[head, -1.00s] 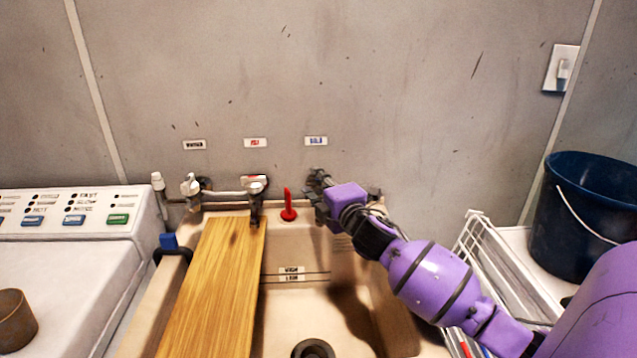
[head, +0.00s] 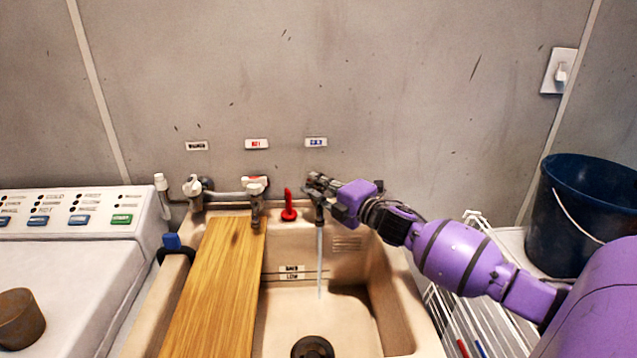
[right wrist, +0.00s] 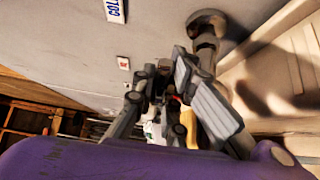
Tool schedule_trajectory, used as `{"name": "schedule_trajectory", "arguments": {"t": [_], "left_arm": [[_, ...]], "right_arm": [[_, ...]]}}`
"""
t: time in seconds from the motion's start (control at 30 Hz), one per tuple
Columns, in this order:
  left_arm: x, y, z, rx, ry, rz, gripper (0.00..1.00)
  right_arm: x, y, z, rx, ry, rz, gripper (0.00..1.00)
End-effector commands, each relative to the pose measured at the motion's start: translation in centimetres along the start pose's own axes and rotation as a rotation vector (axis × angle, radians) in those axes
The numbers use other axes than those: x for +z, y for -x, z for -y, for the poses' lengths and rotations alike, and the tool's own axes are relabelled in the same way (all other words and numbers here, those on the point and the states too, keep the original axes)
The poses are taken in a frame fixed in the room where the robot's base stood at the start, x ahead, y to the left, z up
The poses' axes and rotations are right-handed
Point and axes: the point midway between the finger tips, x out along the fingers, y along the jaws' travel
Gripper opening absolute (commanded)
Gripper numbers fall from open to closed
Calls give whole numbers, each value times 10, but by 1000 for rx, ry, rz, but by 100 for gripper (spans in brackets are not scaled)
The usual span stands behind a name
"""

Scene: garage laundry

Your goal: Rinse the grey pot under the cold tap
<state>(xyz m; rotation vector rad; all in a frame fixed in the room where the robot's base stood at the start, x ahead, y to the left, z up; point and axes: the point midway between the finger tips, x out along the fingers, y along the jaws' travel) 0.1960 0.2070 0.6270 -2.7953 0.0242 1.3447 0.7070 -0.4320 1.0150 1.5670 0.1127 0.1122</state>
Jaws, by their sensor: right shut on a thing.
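My right gripper (head: 324,190) is at the cold tap, under the blue wall label (head: 316,142). It is shut on the tap's handle, which its fingers mostly hide. A thin stream of water (head: 320,250) runs from the cold tap's spout (head: 319,211) down into the sink (head: 345,325). In the right wrist view the gripper's fingers (right wrist: 178,100) are close to the wall, with a grey tap fitting (right wrist: 207,24) beside them. I see no clearly grey pot; a brownish round vessel (head: 20,320) stands on the washing machine at the left edge. My left gripper is not in view.
A wooden board (head: 215,290) lies across the sink's left side. A red lever (head: 288,205) and the red-labelled tap (head: 254,190) are left of my gripper. A white wire rack (head: 470,310) and a dark blue bucket (head: 578,225) are at the right. The basin's middle is clear.

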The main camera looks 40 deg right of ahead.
Motion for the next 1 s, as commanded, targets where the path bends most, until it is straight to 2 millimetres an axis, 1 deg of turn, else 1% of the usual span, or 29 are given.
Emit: {"name": "schedule_trajectory", "arguments": {"t": [0.2, 0.23, 0.37, 0.4, 0.67, 0.77, 0.87, 1.0], "left_arm": [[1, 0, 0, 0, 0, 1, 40], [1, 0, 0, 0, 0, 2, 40], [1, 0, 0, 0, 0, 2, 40], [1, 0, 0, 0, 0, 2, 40], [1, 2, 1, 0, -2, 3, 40], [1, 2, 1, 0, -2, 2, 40], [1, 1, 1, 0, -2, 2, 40], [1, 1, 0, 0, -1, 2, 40]], "right_arm": [[0, 0, 0, 1, -3, 0, 0], [0, 0, 0, 1, -3, 0, 13], [0, 0, 0, 1, -2, 1, 30], [0, 0, 0, 1, -2, 1, 31], [0, 0, 0, 0, -1, 2, 31], [0, 4, 1, -1, -2, 2, 31], [0, 16, 1, -2, -2, 2, 31], [0, 42, 2, -4, -2, 2, 31]]}}
